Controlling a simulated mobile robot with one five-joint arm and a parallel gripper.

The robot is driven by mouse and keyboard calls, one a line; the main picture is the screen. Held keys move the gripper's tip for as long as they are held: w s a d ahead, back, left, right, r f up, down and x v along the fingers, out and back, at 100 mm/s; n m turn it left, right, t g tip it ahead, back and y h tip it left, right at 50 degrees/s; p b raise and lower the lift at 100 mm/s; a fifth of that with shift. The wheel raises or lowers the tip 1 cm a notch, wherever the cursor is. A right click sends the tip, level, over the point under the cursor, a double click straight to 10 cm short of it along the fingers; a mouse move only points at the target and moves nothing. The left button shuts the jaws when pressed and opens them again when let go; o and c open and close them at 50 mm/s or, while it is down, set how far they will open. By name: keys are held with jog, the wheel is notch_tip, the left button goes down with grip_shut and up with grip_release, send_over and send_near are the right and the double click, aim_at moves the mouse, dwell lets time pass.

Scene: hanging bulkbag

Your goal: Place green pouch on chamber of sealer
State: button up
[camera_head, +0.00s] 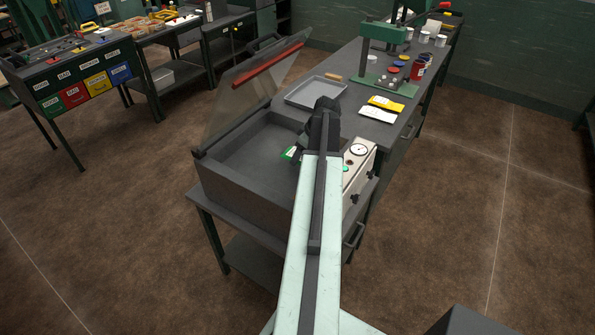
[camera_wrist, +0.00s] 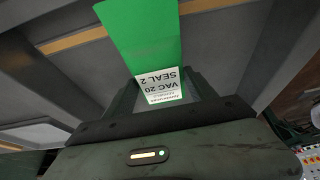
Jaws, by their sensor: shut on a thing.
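A green pouch (camera_wrist: 143,40) with a white printed label hangs from between the fingers of my gripper (camera_wrist: 166,92) in the wrist view. My gripper is shut on the label end. In the head view a small green part of the pouch (camera_head: 289,153) shows left of my arm, over the right side of the chamber; my arm hides the rest. The sealer (camera_head: 240,200) is a dark grey box with an open, empty-looking chamber (camera_head: 250,152). Its clear lid (camera_head: 235,105) with a red bar is raised and tilted back. I cannot tell whether the pouch touches the chamber floor.
The sealer's control panel (camera_head: 360,160) is right of my arm. A grey tray (camera_head: 316,92) lies behind it on the bench. A yellow pouch (camera_head: 386,104) and a white pouch (camera_head: 377,114) lie to the right. A green press (camera_head: 385,70) stands farther back.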

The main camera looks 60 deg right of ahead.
jog(key=shift+f, duration=0.2)
notch_tip(320, 180, down, 4)
jog(key=b, duration=0.3)
jog(key=shift+b, duration=0.4)
jog(key=shift+r, duration=0.25)
jog(key=shift+f, duration=0.2)
jog(key=o, duration=1.6)
jog(key=shift+o, duration=0.2)
jog(key=shift+r, duration=0.1)
